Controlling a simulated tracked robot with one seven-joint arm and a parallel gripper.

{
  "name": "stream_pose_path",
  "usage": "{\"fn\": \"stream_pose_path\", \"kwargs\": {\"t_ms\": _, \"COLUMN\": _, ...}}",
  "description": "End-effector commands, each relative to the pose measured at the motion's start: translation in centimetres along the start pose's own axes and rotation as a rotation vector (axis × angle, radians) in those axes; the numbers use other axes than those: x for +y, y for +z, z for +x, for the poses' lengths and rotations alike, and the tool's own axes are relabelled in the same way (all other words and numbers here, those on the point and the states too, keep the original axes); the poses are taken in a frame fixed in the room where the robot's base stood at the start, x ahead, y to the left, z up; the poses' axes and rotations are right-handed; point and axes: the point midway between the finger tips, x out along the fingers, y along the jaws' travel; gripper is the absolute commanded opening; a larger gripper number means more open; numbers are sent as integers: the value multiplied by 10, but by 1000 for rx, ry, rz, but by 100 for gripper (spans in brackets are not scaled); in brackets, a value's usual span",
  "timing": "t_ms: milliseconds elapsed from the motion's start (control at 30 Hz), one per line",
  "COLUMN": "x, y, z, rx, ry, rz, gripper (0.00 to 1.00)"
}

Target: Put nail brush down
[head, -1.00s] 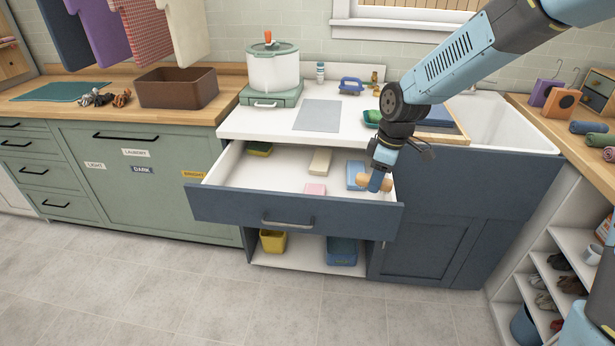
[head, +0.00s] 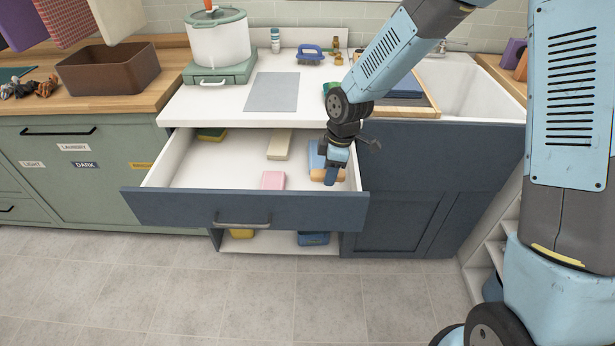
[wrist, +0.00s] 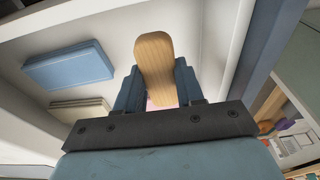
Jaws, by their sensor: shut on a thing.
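The nail brush (head: 320,174) has a tan wooden body and sits between the fingers of my gripper (head: 331,176), which is shut on it. In the wrist view the brush's wooden back (wrist: 154,62) stands out between the two blue fingers, with a sliver of pink beside it. The brush is over the right front part of the open drawer (head: 245,205). Whether it touches the drawer floor I cannot tell.
In the drawer lie a blue block (head: 317,158) close behind my gripper, a cream block (head: 279,145), a pink block (head: 273,180) and a green-yellow sponge (head: 211,135). The drawer's left front floor is clear. The counter above holds a grey mat (head: 272,92).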

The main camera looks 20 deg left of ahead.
Motion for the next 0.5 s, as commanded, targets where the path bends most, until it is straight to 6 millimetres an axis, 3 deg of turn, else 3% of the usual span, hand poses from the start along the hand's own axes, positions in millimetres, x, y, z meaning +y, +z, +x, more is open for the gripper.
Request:
{"fn": "stream_pose_path", "kwargs": {"t_ms": 133, "x": 0, "y": 5, "z": 24, "rx": -1, "ry": -3, "rz": 3, "gripper": 0}}
{"fn": "stream_pose_path", "kwargs": {"t_ms": 500, "x": 0, "y": 10, "z": 54, "rx": -1, "ry": -2, "rz": 3, "gripper": 0}}
